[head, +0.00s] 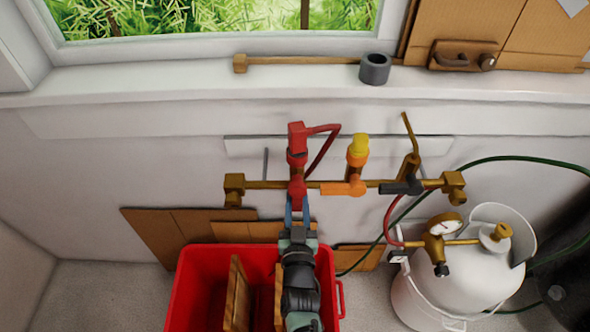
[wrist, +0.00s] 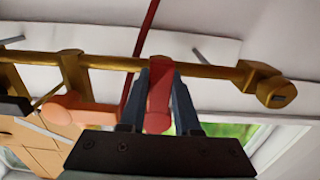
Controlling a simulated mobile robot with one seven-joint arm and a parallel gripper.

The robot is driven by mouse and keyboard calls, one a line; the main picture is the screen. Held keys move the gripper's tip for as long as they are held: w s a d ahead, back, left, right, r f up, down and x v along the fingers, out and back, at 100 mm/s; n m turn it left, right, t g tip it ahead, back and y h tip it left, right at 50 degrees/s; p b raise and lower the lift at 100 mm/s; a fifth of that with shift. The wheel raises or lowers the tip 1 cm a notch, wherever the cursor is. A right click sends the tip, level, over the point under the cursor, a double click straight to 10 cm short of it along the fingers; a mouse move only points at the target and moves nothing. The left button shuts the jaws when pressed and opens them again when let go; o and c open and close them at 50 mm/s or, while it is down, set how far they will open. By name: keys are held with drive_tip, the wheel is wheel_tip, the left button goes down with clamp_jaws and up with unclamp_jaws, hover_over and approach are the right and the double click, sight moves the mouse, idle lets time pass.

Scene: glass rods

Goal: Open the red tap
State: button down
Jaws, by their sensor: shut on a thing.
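The red tap (head: 297,190) sits on the brass pipe at the left, below a red fitting (head: 297,140) with a red hose. In the wrist view the red tap (wrist: 159,95) stands between the two blue-grey fingers. My gripper (head: 297,208) reaches up to the tap from below, over the red crate. My gripper (wrist: 160,105) is shut on the tap in the wrist view. The tap's handle hangs down from the pipe, and its lower end is partly hidden by the gripper.
The brass pipe (head: 330,184) also carries an orange tap (head: 343,188) and a black tap (head: 402,186). A red crate (head: 190,290) stands below. A white gas cylinder (head: 465,285) with a gauge stands at the right. A grey ring (head: 375,69) is on the sill.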

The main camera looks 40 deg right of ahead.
idle(0.4)
drive_tip(key=c, duration=0.6)
unclamp_jaws()
drive_tip(key=p+v, duration=0.2)
drive_tip(key=v, duration=1.1)
